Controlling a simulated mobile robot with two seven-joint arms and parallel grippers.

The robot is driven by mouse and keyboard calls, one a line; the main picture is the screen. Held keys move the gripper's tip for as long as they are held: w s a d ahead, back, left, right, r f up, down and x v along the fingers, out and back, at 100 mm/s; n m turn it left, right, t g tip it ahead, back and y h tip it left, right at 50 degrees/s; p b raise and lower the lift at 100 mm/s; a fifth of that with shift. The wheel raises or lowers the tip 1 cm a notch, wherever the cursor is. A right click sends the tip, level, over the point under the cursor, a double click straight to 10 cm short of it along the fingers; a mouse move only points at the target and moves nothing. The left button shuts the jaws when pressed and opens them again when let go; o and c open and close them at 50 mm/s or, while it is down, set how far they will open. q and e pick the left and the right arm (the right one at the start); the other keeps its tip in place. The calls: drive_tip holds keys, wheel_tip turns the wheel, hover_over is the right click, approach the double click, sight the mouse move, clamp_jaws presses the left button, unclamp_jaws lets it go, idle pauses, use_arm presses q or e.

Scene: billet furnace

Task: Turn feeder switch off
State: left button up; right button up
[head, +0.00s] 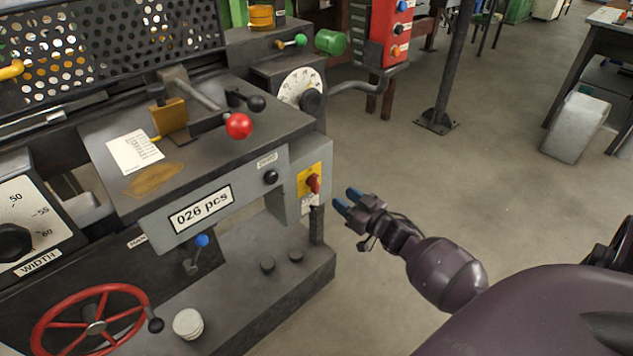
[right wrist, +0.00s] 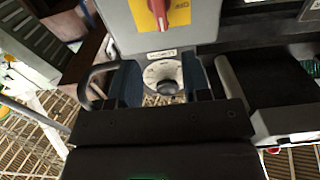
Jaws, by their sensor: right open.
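A red rotary switch (head: 313,184) sits on a yellow plate (head: 305,177) on the right end face of the grey machine panel. Its handle looks roughly upright. A small white label below it is too small to read. In the right wrist view the red switch (right wrist: 158,10) is at the top edge, partly cut off, above my fingers. My right gripper (head: 346,200) is open and empty, just right of the switch and apart from it. Its two blue fingers also show in the right wrist view (right wrist: 160,82). My left gripper is not in view.
A black knob (head: 270,177) sits on the panel left of the switch. A red ball lever (head: 238,125) and a white dial (head: 300,88) stand above. A red handwheel (head: 92,325) is at lower left.

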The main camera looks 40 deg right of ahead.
sight(318, 180)
drive_tip(key=w, duration=0.2)
drive_tip(key=w+b, duration=0.1)
drive_tip(key=w, duration=0.2)
drive_tip(key=w+a, duration=0.1)
drive_tip(key=w, duration=0.2)
drive_tip(key=shift+w+f+b, duration=0.15)
drive_tip(key=shift+w+b, duration=0.1)
drive_tip(key=shift+b, duration=0.1)
drive_tip(key=shift+w, duration=0.95)
drive_tip(key=shift+r, duration=0.2)
drive_tip(key=shift+c, duration=0.2)
clamp_jaws()
